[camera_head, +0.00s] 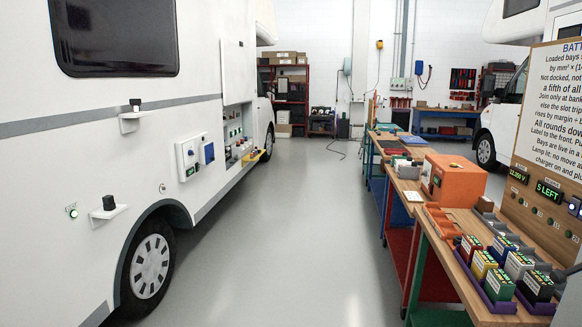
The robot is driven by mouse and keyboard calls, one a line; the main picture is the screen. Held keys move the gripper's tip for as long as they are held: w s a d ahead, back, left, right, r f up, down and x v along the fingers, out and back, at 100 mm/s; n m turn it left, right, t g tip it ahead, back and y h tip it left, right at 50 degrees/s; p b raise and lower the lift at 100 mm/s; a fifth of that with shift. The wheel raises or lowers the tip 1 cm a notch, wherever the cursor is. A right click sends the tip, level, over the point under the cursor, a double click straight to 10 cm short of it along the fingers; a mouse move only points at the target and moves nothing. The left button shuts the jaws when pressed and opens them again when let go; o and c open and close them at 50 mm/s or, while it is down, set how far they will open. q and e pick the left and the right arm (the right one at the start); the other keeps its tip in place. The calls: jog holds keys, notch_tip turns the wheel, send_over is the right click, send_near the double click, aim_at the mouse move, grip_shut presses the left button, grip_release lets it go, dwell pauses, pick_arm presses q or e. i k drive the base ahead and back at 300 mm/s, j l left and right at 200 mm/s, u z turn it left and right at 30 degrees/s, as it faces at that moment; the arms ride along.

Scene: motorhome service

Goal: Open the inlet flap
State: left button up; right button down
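The white motorhome (110,165) stands along the left side. Low on its wall, ahead of the wheel, is a white unit (187,158) with a dark round part. Beside it is a small blue panel (207,153) in a pale frame, flat against the wall. I cannot tell for sure which of these is the inlet flap, and neither shows a lid swung out. Neither of my grippers is in view.
An open compartment (236,130) with coloured items lies further along the motorhome wall. Small shelves (108,212) stick out near the wheel (150,265). Workbenches with an orange box (455,180) and battery packs (498,285) line the right. The grey floor (290,230) between is clear.

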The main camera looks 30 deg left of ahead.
aim_at(209, 148)
jog(key=u, duration=1.35)
jog(key=i+z, duration=0.2)
jog(key=i, duration=1.25)
jog(key=i+l, duration=0.1)
jog(key=i, duration=2)
jog(key=j+u, duration=0.05)
jog(key=j, duration=0.05)
